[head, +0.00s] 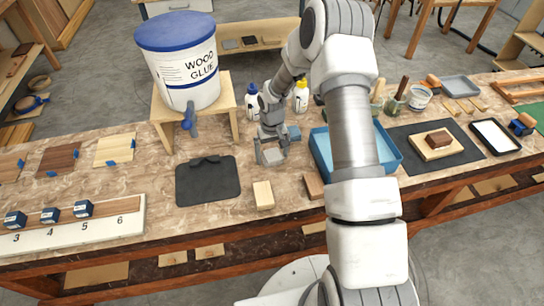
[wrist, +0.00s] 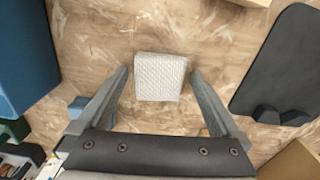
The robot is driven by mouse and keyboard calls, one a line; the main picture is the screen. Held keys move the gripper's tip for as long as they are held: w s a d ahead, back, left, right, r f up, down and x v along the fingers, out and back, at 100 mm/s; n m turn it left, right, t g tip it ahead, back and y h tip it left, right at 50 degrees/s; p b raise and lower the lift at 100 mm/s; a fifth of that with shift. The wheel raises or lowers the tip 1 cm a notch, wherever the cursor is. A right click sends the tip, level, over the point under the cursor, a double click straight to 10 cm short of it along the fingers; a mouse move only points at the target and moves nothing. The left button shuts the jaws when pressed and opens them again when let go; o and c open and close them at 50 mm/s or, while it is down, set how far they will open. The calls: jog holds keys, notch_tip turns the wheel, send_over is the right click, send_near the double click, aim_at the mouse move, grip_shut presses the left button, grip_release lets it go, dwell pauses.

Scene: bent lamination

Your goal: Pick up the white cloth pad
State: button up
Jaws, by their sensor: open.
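The white cloth pad (wrist: 160,78) lies on the mottled tabletop. In the wrist view it is a small quilted square in the middle, between my fingertips. My gripper (wrist: 158,90) is open and empty, with one finger to each side of the pad and a visible gap on both sides. In the head view my gripper (head: 271,156) points down at the bench, right of the black mat. The pad is largely hidden by my gripper there. I cannot tell how high the fingertips are above the table.
A black mat (head: 207,181) lies to the left, and a blue tray (head: 321,160) stands to the right. A glue bucket (head: 182,75) on a wooden stand is behind left. Bottles (head: 301,98) stand behind my gripper. A light wooden block (head: 263,194) lies in front.

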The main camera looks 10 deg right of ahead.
aim_at(274, 153)
jog(key=c, duration=1.2)
jog(key=shift+c, duration=0.2)
jog(key=shift+r, duration=0.5)
jog(key=r, duration=0.3)
jog(key=shift+w+d+r+b, duration=0.2)
jog(key=shift+d+r+b, duration=0.05)
jog(key=shift+d+b, duration=0.1)
jog(key=w+d+r, duration=0.4)
jog(key=d+r, duration=0.2)
jog(key=d, duration=0.4)
jog(key=shift+w+r+b, duration=0.25)
jog(key=shift+b, duration=0.15)
